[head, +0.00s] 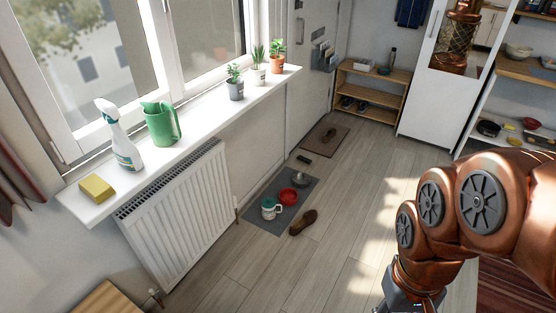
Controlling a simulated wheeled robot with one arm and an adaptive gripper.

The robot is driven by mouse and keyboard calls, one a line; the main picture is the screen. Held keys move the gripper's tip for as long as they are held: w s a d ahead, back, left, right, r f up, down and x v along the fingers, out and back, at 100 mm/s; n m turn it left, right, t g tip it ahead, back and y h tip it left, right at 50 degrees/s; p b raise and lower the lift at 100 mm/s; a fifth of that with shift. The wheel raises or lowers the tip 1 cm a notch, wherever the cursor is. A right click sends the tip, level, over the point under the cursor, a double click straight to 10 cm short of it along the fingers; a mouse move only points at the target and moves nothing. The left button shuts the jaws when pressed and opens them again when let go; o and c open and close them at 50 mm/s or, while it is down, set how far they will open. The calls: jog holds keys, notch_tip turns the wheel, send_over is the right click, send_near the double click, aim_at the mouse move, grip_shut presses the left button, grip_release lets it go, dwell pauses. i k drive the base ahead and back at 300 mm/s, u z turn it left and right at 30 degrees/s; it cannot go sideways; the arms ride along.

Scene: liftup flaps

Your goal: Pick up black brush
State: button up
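A small dark object (305,159) lies on the floor just beyond the far end of the grey mat (259,222). It may be the black brush, but it is too small to tell. A dark brown object (328,135), perhaps a shoe, lies on the brown doormat (316,146). My copper-coloured arm fills the lower right and reaches down past the bottom edge. My gripper's fingers are out of the frame, so I see nothing held.
The grey mat holds a white mug (268,212), a red bowl (288,195) and a metal item (299,179). A brown shoe (303,222) lies beside it. A radiator (178,215) stands at left. A low wooden shelf (373,90) is at the back. The middle floor is clear.

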aim_at(300, 158)
jog(key=i, duration=1.65)
jog(key=k, duration=1.65)
jog(key=z, duration=0.55)
jog(key=i, duration=4.7)
